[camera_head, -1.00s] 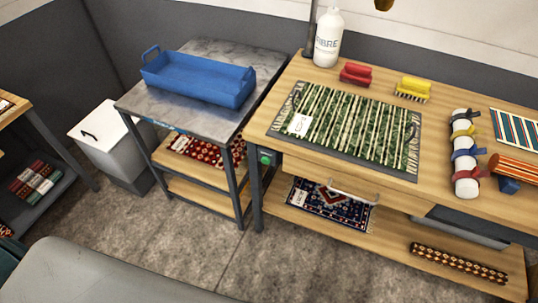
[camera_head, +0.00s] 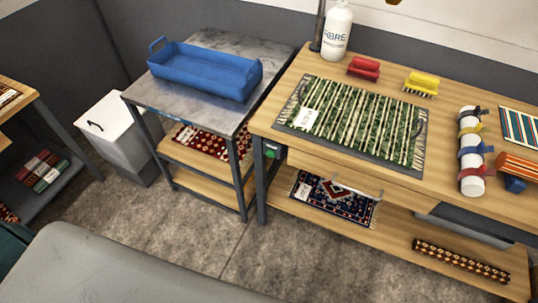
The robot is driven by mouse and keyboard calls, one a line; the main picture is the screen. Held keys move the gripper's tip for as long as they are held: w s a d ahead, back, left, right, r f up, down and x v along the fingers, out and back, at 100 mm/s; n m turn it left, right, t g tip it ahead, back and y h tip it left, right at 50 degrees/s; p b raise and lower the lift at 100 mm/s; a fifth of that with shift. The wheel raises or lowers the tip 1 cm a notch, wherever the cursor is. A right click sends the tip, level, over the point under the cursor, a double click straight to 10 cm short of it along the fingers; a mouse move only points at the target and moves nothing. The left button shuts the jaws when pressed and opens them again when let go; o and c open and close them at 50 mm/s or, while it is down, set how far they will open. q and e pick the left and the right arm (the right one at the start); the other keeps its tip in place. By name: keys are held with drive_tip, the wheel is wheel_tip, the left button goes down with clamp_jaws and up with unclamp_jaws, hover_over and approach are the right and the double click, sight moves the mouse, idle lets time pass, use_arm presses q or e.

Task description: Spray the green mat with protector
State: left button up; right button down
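The green striped mat (camera_head: 365,125) lies flat on a grey board (camera_head: 292,98) on the wooden workbench (camera_head: 262,117). A small white tag (camera_head: 303,121) sits on its left end. A white bottle (camera_head: 337,34) with dark lettering that ends in "BRE" stands upright at the back of the bench, behind the mat. Its top is cut off by the frame edge. I cannot tell whether it holds the protector. Neither of my grippers shows in this view.
A red brush (camera_head: 364,68) and a yellow brush (camera_head: 421,84) lie behind the mat. A white roll (camera_head: 472,182) with coloured straps is at its right. A blue tray (camera_head: 205,70) stands on the grey-topped table (camera_head: 150,92) at left. Open floor (camera_head: 205,234) lies in front.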

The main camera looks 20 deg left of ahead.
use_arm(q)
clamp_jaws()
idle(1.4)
